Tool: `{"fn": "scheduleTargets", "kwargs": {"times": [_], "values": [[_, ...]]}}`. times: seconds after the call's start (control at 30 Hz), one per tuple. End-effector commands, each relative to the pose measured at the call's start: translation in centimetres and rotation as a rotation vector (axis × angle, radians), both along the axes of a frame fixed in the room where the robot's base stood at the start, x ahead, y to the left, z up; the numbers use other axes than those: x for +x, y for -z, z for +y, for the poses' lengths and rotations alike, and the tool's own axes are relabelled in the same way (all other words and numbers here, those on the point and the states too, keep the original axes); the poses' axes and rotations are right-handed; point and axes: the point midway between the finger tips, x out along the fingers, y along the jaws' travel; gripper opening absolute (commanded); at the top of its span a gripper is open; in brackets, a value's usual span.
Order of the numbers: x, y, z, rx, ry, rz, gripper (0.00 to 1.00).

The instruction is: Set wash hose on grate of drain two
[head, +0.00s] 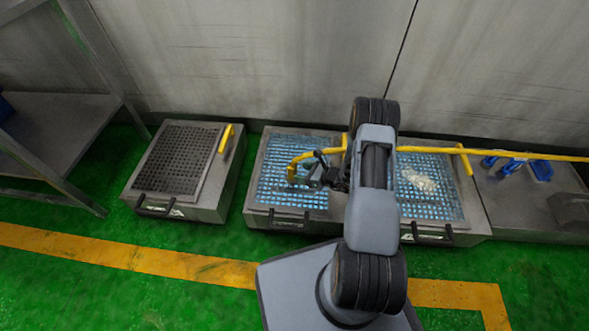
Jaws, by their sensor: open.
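A yellow wash hose (500,153) comes in from the right edge, passes behind my arm and curves down at its left end (296,166) over the middle drain's grate (271,186). The curved end looks to be at or just above that grate; I cannot tell if it touches. My gripper (318,178), small and dark, is open over the same grate, right beside the curved hose end. The jaws are partly hidden and no clear hold on the hose shows. Drain numbers are not readable.
A left drain box has a dark, dry-looking grate (177,160). A right drain's blue grate (437,207) bears a pale clump (420,180). Blue tools (520,163) lie on a metal bench at right. A metal shelf (60,125) stands at left; the green floor in front is clear.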

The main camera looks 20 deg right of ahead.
Motion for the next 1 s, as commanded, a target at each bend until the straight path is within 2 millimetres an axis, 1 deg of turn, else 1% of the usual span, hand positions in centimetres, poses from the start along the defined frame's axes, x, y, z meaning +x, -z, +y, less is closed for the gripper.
{"fn": "scheduleTargets", "kwargs": {"times": [0.03, 0.2, 0.3, 0.43, 0.47, 0.53, 0.57, 0.67, 0.7, 0.77, 0.8, 0.87, 0.9, 1.0], "values": [[-0.7, -0.8, -0.8, 0.001, 0.004, 0.001, 0.59], [-2.6, -1.8, -2.6, 0.001, 0.002, -0.001, 0.59], [-3.4, -2.2, -3.4, 0.0, 0.001, -0.001, 0.59], [-4.1, -2.7, -4.0, -0.001, -0.007, -0.003, 0.59], [-4.1, -3.0, -4.0, -0.006, -0.016, -0.006, 0.59], [-4.1, -4.3, -3.6, -0.027, -0.068, -0.024, 0.59], [-4.0, -5.2, -3.2, -0.042, -0.103, -0.036, 0.59], [-4.2, -9.0, -1.2, -0.121, -0.279, -0.094, 0.59], [-4.4, -10.9, -0.2, -0.166, -0.373, -0.123, 0.59], [-5.3, -13.9, 1.5, -0.248, -0.527, -0.172, 0.59], [-6.1, -15.8, 2.5, -0.308, -0.633, -0.205, 0.59], [-7.5, -18.4, 3.8, -0.406, -0.791, -0.255, 0.59], [-8.6, -20.0, 4.5, -0.476, -0.893, -0.289, 0.59], [-11.4, -23.6, 5.7, -0.662, -1.137, -0.372, 0.59]]}}
